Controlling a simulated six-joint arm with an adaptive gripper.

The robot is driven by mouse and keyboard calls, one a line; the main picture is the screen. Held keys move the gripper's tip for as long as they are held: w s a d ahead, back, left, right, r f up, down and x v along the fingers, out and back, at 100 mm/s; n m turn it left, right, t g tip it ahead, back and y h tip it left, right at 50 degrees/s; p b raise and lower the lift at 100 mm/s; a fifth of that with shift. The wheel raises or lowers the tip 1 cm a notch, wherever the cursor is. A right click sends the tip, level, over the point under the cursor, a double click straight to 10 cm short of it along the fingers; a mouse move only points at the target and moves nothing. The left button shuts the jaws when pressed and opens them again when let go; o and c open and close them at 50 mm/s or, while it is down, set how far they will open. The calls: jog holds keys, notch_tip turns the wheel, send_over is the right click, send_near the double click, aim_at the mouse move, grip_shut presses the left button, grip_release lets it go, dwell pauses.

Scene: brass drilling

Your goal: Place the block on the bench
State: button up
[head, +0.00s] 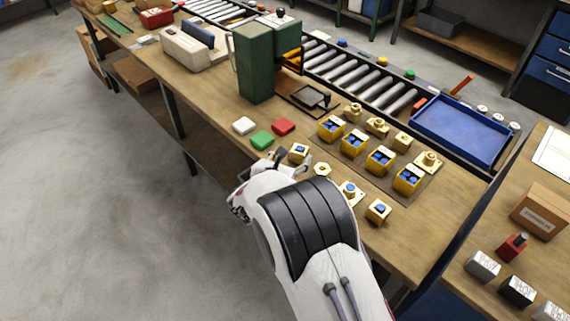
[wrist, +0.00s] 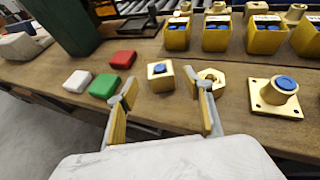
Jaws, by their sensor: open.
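A brass block (head: 299,152) with a blue spot on top stands upright on the wooden bench (head: 213,101). In the wrist view the brass block (wrist: 160,78) appears just beyond and between my two fingertips. My gripper (wrist: 162,98) is open, with its yellow-padded fingers spread to either side and nothing held. In the head view my gripper (head: 291,163) is low over the bench's near edge, beside the block. A clear gap shows on the block's left; the hex nut is close behind the right finger. A second blue-topped block (head: 378,211) stands farther right.
White, green (head: 262,140) and red pads lie left of the block. A brass hex nut (head: 322,170) and a flanged brass piece (head: 348,193) lie to the right. Yellow bins (head: 332,128) and a green machine (head: 254,65) stand behind. Bare bench shows between them.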

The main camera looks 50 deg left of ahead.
jog(key=shift+v, duration=2.8)
jog(key=shift+w, duration=0.1)
